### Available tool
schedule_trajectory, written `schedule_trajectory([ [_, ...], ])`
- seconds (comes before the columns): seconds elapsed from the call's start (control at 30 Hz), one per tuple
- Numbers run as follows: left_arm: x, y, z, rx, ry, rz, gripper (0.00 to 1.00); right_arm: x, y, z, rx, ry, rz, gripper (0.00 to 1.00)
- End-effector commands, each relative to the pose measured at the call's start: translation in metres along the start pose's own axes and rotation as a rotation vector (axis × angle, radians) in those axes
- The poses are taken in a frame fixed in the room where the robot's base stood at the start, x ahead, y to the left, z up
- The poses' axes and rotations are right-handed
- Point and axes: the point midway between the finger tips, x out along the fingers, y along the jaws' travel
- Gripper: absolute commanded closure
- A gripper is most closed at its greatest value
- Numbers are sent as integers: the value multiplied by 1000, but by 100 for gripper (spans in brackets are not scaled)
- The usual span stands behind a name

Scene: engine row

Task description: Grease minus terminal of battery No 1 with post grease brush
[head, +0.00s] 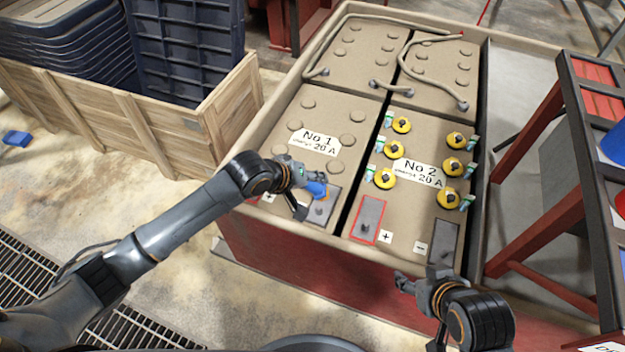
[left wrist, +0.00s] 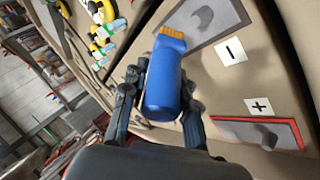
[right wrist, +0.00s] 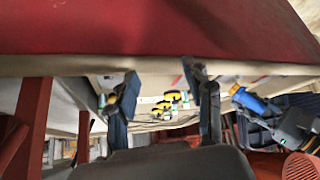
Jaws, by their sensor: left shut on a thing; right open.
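Battery No 1 (head: 300,112) is the tan front-left block, with a white label. Its minus terminal is a grey plate with a round post (left wrist: 203,20) beside a minus label in the left wrist view; it also shows in the head view (head: 321,212). My left gripper (head: 308,196) is shut on the blue post grease brush (left wrist: 165,85). The orange bristles (left wrist: 172,32) point toward the minus plate and overlap its edge in that view; I cannot tell if they touch. The red-edged plus terminal (left wrist: 262,134) lies to the right. My right gripper (head: 408,284) is open and empty before the red front wall.
Battery No 2 (head: 408,205), with several yellow caps, stands to the right. Cables (head: 440,80) cross the rear batteries. A wooden crate (head: 185,108) with dark bins stands left, and a red-framed rack (head: 537,130) stands right. The floor at front left is mostly clear.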

Motion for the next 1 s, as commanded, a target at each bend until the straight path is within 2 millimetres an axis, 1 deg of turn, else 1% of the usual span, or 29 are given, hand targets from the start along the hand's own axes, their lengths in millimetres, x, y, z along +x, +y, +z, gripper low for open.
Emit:
schedule_trajectory([
  [0.23,4,-3,2,1,1,1,100,6,-4,-29,-3,142,-8,49],
  [0.6,8,-6,4,1,1,1,100,4,-9,-72,-7,349,-19,49],
  [0.8,9,-7,5,1,1,1,100,0,-12,-87,-8,423,-24,49],
  [1.0,9,-7,5,1,1,1,100,-2,-12,-93,-8,451,-26,49],
])
